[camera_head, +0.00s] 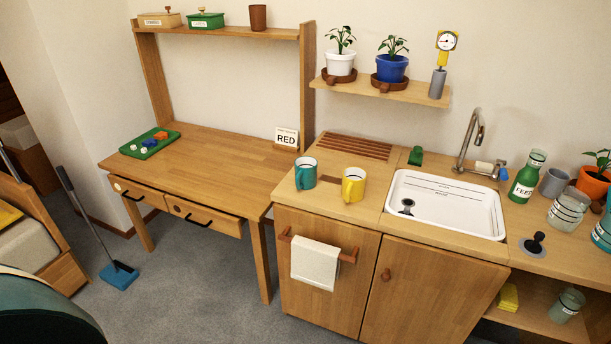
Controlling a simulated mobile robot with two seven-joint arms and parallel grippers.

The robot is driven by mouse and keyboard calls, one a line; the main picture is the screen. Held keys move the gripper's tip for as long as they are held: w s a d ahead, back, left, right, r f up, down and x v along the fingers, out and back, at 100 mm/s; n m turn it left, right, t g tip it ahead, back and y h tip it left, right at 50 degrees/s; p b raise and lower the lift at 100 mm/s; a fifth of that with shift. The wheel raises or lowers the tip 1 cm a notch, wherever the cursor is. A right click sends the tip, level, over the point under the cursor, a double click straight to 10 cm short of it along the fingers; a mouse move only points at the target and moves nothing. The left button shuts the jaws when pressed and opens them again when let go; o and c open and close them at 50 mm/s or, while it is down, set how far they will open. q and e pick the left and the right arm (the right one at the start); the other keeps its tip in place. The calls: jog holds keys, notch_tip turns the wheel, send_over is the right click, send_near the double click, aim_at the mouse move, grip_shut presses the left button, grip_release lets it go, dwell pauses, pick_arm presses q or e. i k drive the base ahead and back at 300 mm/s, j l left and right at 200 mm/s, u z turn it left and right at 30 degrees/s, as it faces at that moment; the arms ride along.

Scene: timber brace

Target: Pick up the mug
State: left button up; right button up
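A teal mug (306,173) stands upright on the wooden counter left of the sink. A yellow mug (353,185) stands upright just to its right, apart from it. Both have a light band, and their handles show. A grey cup (553,182) stands on the counter right of the sink. A brown cup (258,17) stands on the high shelf. Neither of my grippers shows in the head view. A dark rounded shape fills the lower left corner.
The desk (210,150) holds a green tray (149,144) with small blocks and a card reading RED (286,137). The white sink (445,203) lies right of the mugs. A towel (316,263) hangs on the cabinet front. Grey floor is open in front.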

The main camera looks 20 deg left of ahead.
aim_at(304, 176)
jog(key=i+j+z, duration=0.2)
jog(key=j, duration=0.3)
jog(key=j+z, duration=0.25)
jog(key=j, duration=0.25)
jog(key=i+j+z, duration=0.2)
jog(key=j, duration=0.3)
jog(key=k, duration=0.05)
